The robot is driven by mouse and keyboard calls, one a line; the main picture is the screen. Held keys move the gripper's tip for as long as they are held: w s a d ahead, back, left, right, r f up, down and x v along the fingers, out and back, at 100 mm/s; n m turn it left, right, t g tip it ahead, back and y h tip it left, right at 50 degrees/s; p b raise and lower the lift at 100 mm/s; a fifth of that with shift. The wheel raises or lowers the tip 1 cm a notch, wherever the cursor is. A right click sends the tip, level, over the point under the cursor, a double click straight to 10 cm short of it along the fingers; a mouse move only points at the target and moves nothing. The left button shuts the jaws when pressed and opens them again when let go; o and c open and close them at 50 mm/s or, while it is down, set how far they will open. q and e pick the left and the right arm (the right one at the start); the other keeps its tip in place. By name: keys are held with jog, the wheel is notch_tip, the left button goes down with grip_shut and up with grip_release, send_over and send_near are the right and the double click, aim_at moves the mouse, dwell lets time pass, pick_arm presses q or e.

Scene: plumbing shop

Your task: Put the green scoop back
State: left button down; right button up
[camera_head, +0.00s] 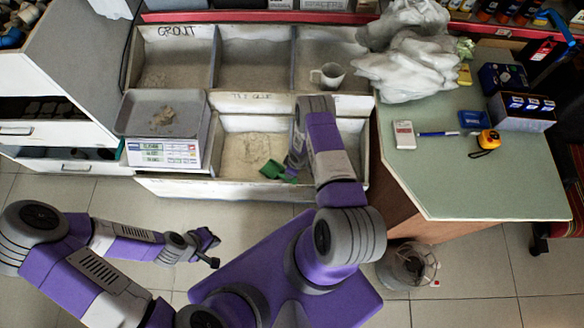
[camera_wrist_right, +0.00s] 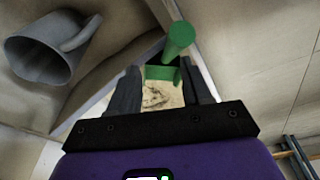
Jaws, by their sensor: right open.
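The green scoop (camera_head: 277,170) lies on pale powder in the front middle bin (camera_head: 235,122), partly hidden by my right arm in the head view. In the right wrist view the green scoop (camera_wrist_right: 179,40) shows its round handle and flat edge between and beyond the fingertips. My right gripper (camera_wrist_right: 162,68) is open over the scoop, with its jaws on either side of the view of it; I cannot tell whether they touch it. In the head view this gripper is mostly hidden by its own arm. My left gripper (camera_head: 208,248) is open and empty above the floor.
A grey mug (camera_head: 328,75) stands in the back right bin and shows large in the right wrist view (camera_wrist_right: 45,48). A scale (camera_head: 163,150) stands left of the scoop's bin. The green-topped counter (camera_head: 450,185) is to the right, with a bucket (camera_head: 408,267) on the floor below.

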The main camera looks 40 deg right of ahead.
notch_tip(320, 180, up, 12)
jog(key=s+f+p, duration=0.1)
jog(key=s+p, duration=0.1)
jog(key=p, duration=0.2)
jog(key=s+a+r+m+y, duration=0.1)
jog(key=s+a+r+m, duration=0.3)
jog(key=a+r, duration=0.3)
jog(key=s+a+r+m+g+y, duration=0.1)
jog(key=s+a+r+m, duration=0.4)
jog(key=a, duration=0.8)
notch_tip(320, 180, up, 4)
jog(key=shift+s+f+y, duration=0.25)
jog(key=shift+s+y, duration=0.45)
jog(key=shift+s, duration=0.45)
